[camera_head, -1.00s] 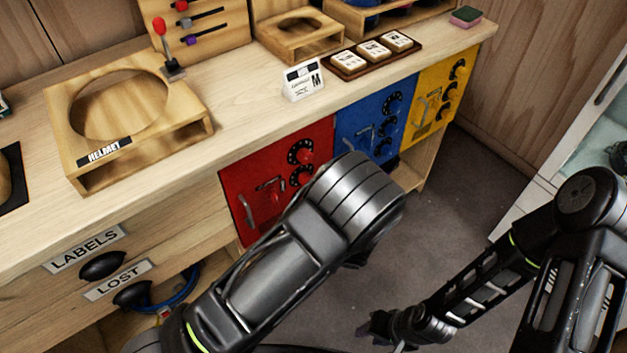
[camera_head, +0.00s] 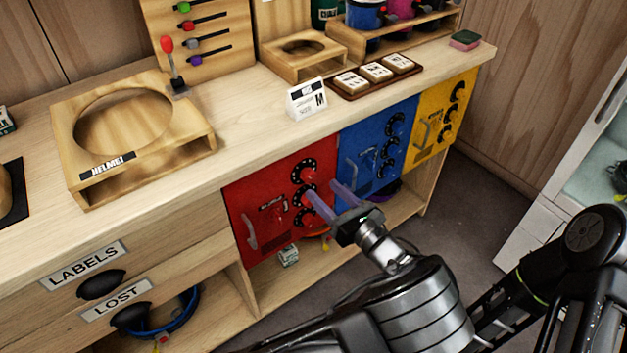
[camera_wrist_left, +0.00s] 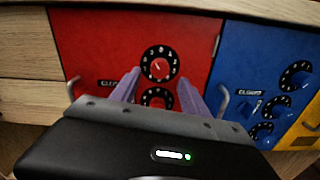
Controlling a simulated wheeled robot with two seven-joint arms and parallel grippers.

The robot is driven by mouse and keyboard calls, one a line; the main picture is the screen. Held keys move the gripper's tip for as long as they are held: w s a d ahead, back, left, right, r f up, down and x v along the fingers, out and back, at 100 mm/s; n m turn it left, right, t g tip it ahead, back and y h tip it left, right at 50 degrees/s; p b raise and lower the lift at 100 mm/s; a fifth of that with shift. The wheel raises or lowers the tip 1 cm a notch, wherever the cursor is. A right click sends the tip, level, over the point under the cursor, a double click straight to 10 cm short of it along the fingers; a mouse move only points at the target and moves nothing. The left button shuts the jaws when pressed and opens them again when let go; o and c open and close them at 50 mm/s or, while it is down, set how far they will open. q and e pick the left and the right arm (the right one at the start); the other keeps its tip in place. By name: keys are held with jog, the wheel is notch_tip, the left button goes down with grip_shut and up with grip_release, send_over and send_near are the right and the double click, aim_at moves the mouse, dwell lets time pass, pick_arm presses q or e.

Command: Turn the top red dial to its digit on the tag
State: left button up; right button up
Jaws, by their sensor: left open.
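The red locker door (camera_head: 247,200) under the counter carries several black dials in a column and a handle at its left. The top red dial (camera_head: 303,171) has a black ring with white digits; it also shows in the left wrist view (camera_wrist_left: 160,64). My left gripper (camera_head: 325,195) is open with purple fingers, in front of the door beside the dials. In the left wrist view its fingers (camera_wrist_left: 158,87) stand apart, just below and either side of the top dial, with nothing between them. A white tag card (camera_head: 306,98) stands on the counter; its print is too small to read.
The blue door (camera_head: 352,150) and yellow door (camera_head: 425,128) stand to the right with their own dials and handles. A wooden helmet stand (camera_head: 190,150) and a tray of white tiles (camera_head: 345,92) are on the counter. Open shelf space lies below the doors.

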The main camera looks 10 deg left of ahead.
aim_at(312, 179)
pick_arm(q)
jog(key=x, duration=0.5)
jog(key=shift+w+a, duration=0.1)
jog(key=shift+a, duration=0.05)
grip_shut()
dwell(0.4)
